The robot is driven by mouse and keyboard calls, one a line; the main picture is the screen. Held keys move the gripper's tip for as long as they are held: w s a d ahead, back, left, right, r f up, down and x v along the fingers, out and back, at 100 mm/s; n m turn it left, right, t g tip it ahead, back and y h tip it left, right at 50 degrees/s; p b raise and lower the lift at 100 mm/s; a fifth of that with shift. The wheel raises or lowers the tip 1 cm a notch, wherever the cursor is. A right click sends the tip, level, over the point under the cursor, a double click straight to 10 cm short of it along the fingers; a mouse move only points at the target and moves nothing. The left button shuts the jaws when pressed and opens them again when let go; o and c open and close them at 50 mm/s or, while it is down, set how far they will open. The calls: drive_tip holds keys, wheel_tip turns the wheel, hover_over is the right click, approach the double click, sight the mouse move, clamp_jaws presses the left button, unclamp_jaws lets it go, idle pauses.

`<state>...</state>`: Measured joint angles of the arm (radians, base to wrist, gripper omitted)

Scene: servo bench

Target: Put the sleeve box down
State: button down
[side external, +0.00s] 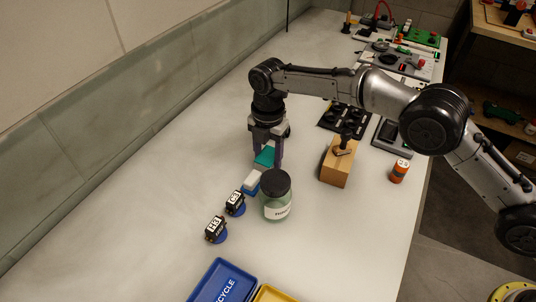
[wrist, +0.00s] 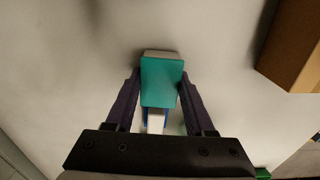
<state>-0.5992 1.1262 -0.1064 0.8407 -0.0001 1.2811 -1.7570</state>
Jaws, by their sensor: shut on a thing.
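The sleeve box is teal with a pale end (side external: 265,157). It also shows in the wrist view (wrist: 162,82), between my two dark fingers. My gripper (side external: 268,160) points down and is shut on it, left of the wooden block. I cannot tell whether the box touches the bench or hangs just above it. A second box, white and blue (side external: 252,183), stands close to it on the near side. It shows partly below the teal box in the wrist view (wrist: 156,121).
A jar with a black lid (side external: 276,197) stands close on the near side. Two black servos (side external: 235,203) (side external: 215,229) sit on blue discs. A wooden block (side external: 338,163) and an orange cylinder (side external: 399,171) are to the right. A blue recycle bin (side external: 207,296) is at the front. The bench left of my gripper is clear.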

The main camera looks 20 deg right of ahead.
sight(267, 155)
drive_tip(key=shift+f, duration=0.1)
drive_tip(key=shift+c, duration=1.3)
unclamp_jaws()
wheel_tip(267, 155, up, 12)
